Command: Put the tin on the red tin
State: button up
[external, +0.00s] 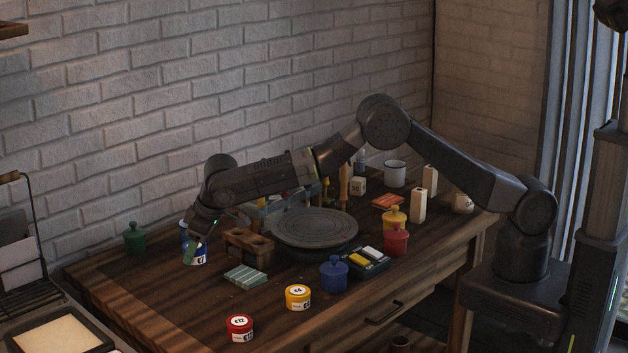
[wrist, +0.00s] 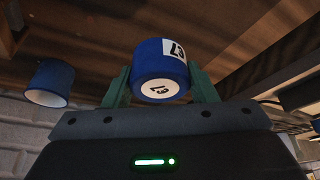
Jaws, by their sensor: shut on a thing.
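The blue tin (external: 201,258) has a white label and a white lid. My gripper (external: 196,250) is shut on it at the left of the table. In the wrist view the blue tin (wrist: 160,62) sits between the two green fingers (wrist: 160,87). I cannot tell whether it touches the tabletop. The red tin (external: 240,321), with a white lid, stands upright near the table's front left edge, apart from my gripper. Nothing is on top of it.
A yellow tin (external: 298,290) stands right of the red tin. A blue cup (wrist: 50,80) is close beside my gripper. A wooden block (external: 249,244), a teal striped stack (external: 246,275) and a turntable (external: 313,228) lie to the right.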

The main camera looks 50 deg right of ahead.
jog(key=s+a+r+n, duration=0.1)
jog(key=s+a+r, duration=0.15)
jog(key=s, duration=0.25)
notch_tip(320, 180, up, 3)
jog(key=n+g+y+p, duration=0.2)
jog(key=n, duration=0.3)
send_over(232, 322)
jog(key=d, duration=0.2)
jog(key=f, duration=0.4)
jog(key=shift+s+a+f, duration=0.25)
jog(key=shift+s, duration=0.15)
jog(key=shift+f+p, duration=0.45)
jog(key=shift+f, duration=2.05)
jog(key=o, duration=1)
jog(key=shift+o, duration=0.2)
jog(key=shift+r, duration=0.15)
jog(key=shift+r, duration=0.15)
jog(key=b+v, duration=0.1)
jog(key=v, duration=1)
jog(key=shift+s+r, duration=0.2)
jog(key=shift+r, duration=0.15)
